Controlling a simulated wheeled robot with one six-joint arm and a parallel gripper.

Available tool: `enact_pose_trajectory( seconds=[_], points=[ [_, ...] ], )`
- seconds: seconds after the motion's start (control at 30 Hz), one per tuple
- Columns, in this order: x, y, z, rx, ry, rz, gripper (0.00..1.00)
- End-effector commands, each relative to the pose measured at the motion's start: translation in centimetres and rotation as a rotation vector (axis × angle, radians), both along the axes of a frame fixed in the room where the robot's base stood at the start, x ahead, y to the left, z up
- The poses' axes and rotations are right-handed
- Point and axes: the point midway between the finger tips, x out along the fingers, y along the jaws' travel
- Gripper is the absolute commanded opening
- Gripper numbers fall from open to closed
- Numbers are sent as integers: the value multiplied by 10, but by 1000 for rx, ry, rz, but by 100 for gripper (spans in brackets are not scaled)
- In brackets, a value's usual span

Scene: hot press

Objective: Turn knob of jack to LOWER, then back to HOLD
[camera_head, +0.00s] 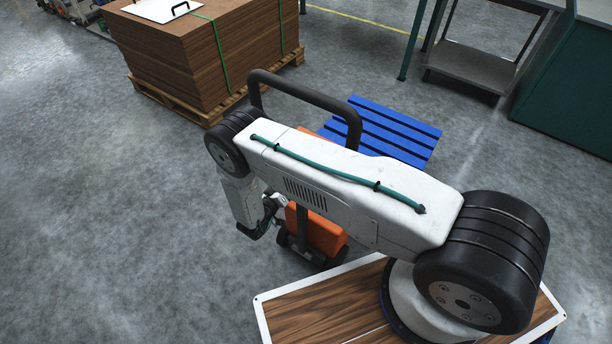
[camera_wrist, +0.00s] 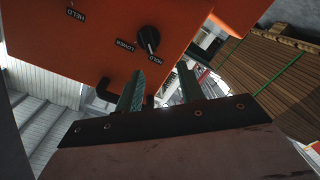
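The jack (camera_head: 322,232) has an orange body and stands below my arm in the head view, its dark handle (camera_head: 310,96) rising behind the arm. In the wrist view its orange panel (camera_wrist: 95,45) fills the top. A black knob (camera_wrist: 147,37) sits on this panel, with LOWER (camera_wrist: 125,45) and HOLD (camera_wrist: 153,57) labels beside it. The knob's white mark points toward HOLD. My gripper (camera_wrist: 160,70) is open with two green fingers apart and nothing between them. Its tips are just below the knob in the picture, with no clear contact. In the head view my gripper (camera_head: 261,220) is beside the jack, partly hidden.
A blue slatted pallet (camera_head: 390,130) lies behind my arm. A stack of brown boards (camera_head: 205,60) stands on a wooden pallet at the back left. A wood-grain panel (camera_head: 320,310) with a white border is at the front. The floor at left is clear.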

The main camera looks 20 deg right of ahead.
Motion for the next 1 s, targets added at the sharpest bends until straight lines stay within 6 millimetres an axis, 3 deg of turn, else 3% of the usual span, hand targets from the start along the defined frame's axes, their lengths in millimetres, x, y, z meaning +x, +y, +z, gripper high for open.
enact_pose_trajectory(
  seconds=[0.1, 0.2, 0.7, 1.0],
  points=[
    [-17, -7, -11, -61, 1, -16, 38],
    [-20, -13, -13, -80, 0, -23, 38],
    [20, -69, -13, -80, 2, -25, 38],
    [24, -73, -13, -80, 1, -23, 38]
  ],
)
